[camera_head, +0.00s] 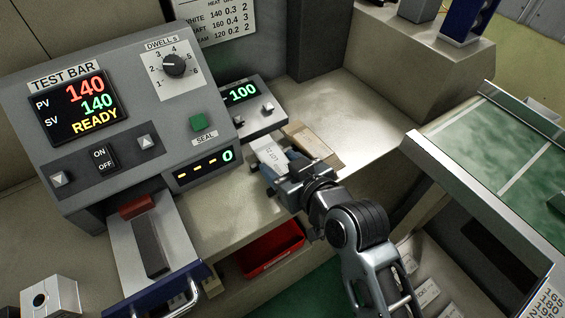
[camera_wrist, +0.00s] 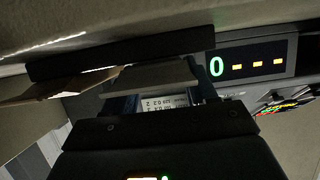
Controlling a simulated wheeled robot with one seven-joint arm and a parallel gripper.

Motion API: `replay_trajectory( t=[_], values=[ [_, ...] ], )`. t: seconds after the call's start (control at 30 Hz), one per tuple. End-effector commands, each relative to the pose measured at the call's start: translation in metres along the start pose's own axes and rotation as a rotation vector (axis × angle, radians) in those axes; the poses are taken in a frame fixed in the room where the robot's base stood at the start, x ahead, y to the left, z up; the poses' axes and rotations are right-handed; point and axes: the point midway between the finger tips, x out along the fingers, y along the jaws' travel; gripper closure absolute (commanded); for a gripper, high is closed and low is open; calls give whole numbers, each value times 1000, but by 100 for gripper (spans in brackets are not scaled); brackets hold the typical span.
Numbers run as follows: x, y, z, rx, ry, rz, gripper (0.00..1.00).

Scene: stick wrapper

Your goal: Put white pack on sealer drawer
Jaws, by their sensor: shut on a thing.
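The white pack (camera_head: 268,154) is at the right of the sealer, in front of the small unit reading 100. My gripper (camera_head: 281,172) is shut on it; its pale end also shows between my fingers in the wrist view (camera_wrist: 160,75). I cannot tell whether the pack touches the surface below. The sealer drawer (camera_head: 186,249) sticks out at the lower left, with a dark bar along it and a blue front with a metal handle. My gripper is up and to the right of the drawer, apart from it.
A brown pack (camera_head: 318,145) lies right beside the white one; it also shows in the wrist view (camera_wrist: 60,88). The sealer (camera_head: 120,60) reads 140, READY. A red bin (camera_head: 268,248) sits below the counter edge. A green-topped, metal-edged surface (camera_head: 480,165) stands at the right.

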Motion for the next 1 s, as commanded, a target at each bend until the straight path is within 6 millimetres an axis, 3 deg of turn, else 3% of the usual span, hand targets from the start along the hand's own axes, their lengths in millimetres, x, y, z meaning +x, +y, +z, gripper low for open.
replay_trajectory(
  t=[0.33,0.37,0.6,1.0],
  values=[
    [1,0,4,0,1,0,72],
    [1,0,3,0,1,0,42],
    [1,0,2,0,1,0,19],
    [-6,0,1,1,0,1,18]
  ],
)
